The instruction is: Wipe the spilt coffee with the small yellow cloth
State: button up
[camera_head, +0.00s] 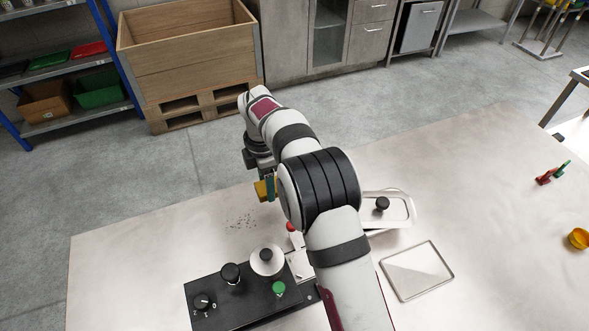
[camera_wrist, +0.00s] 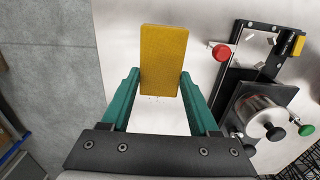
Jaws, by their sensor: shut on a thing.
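The small yellow cloth (camera_head: 261,191) is a stiff-looking yellow block in my gripper (camera_head: 270,186), left of my arm near the table's far edge. In the wrist view the cloth (camera_wrist: 164,50) sits between the green fingertips of my gripper (camera_wrist: 159,78), which is shut on it. The spilt coffee (camera_head: 240,221) shows as a scatter of small dark specks on the table, just left of and nearer than the cloth. I cannot tell whether the cloth touches the table.
A black appliance (camera_head: 235,302) with knobs stands near the spill. A yellow cup (camera_head: 578,238) and a red-and-green item (camera_head: 552,174) are far right. The table's left part is clear.

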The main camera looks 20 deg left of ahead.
aim_at(255, 218)
jog(key=shift+s+a+f, duration=0.45)
jog(key=shift+s+f, duration=0.1)
jog(key=shift+f, duration=0.75)
jog(key=shift+s+a+f, duration=0.5)
jog(key=shift+s+f, duration=0.05)
jog(key=shift+f, duration=0.8)
jog(key=shift+s+a+f, duration=0.45)
jog(key=shift+s+f, duration=0.1)
jog(key=shift+f, duration=0.75)
jog(key=shift+s+a+f, duration=0.35)
jog(key=shift+f, duration=0.25)
jog(key=shift+s+a, duration=3.45)
jog(key=shift+w+d, duration=3.8)
notch_tip(255, 218, up, 8)
